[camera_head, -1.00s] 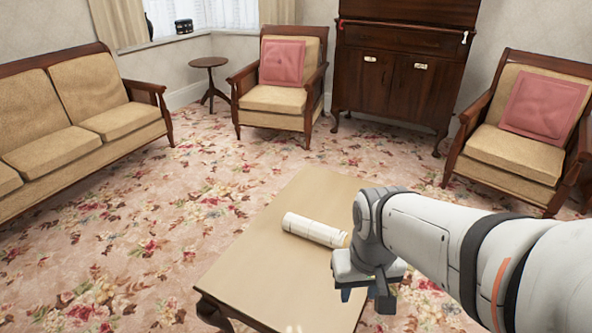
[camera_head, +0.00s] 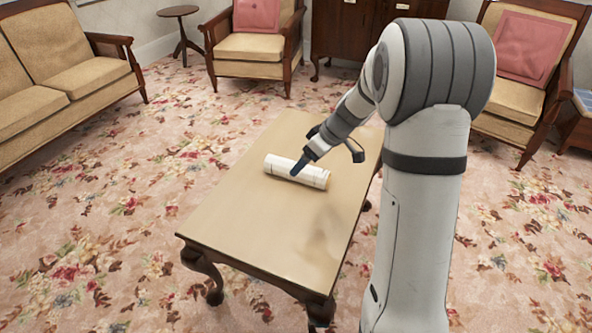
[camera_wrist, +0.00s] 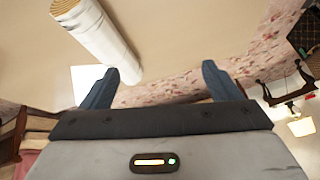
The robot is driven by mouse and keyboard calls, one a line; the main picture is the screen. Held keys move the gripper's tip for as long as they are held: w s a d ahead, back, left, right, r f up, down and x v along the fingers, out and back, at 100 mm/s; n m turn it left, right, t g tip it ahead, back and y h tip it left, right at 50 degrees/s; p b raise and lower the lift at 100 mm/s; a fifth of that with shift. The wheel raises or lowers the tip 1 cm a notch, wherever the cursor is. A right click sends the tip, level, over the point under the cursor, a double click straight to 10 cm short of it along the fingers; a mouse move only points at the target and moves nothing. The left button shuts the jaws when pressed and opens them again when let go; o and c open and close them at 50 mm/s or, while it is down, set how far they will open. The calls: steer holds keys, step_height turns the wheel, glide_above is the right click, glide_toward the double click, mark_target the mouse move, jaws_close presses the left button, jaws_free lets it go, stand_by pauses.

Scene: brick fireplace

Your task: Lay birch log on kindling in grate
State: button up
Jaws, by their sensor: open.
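The birch log (camera_head: 284,167), white with faint dark marks, lies on its side on the wooden table (camera_head: 245,215). I cannot make out the grate or the kindling in either view.
A sofa (camera_head: 50,55) stands at the left, and armchairs (camera_head: 255,45) (camera_head: 520,65) stand behind the table. A small round table (camera_head: 178,12) is at the back. The tabletop around the log is clear. Flowered carpet lies open on the left.

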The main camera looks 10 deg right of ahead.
mark_target(312, 169)
steer(key=w+d+f, duration=0.1)
steer(key=w+f, duration=0.1)
steer(key=w+d+f+n+t+b, duration=0.1)
steer(key=w+f, duration=0.2)
steer(key=w+d+f+n+y, duration=0.1)
steer(key=w+f, duration=0.1)
steer(key=w, duration=0.1)
steer(key=shift+d+f, duration=0.15)
steer(key=shift+n, duration=0.3)
steer(key=b+x, duration=0.1)
steer(key=x, duration=0.1)
steer(key=b+x, duration=0.1)
steer(key=x, duration=0.1)
steer(key=b+x, duration=0.1)
steer(key=x, duration=0.2)
steer(key=shift+w+d+f, duration=0.1)
steer(key=shift+w+d, duration=0.15)
steer(key=shift+d, duration=0.05)
steer(key=shift+w+a+f, duration=0.1)
steer(key=shift+a+f, duration=0.05)
steer(key=shift+a, duration=0.05)
steer(key=shift+c, duration=0.3)
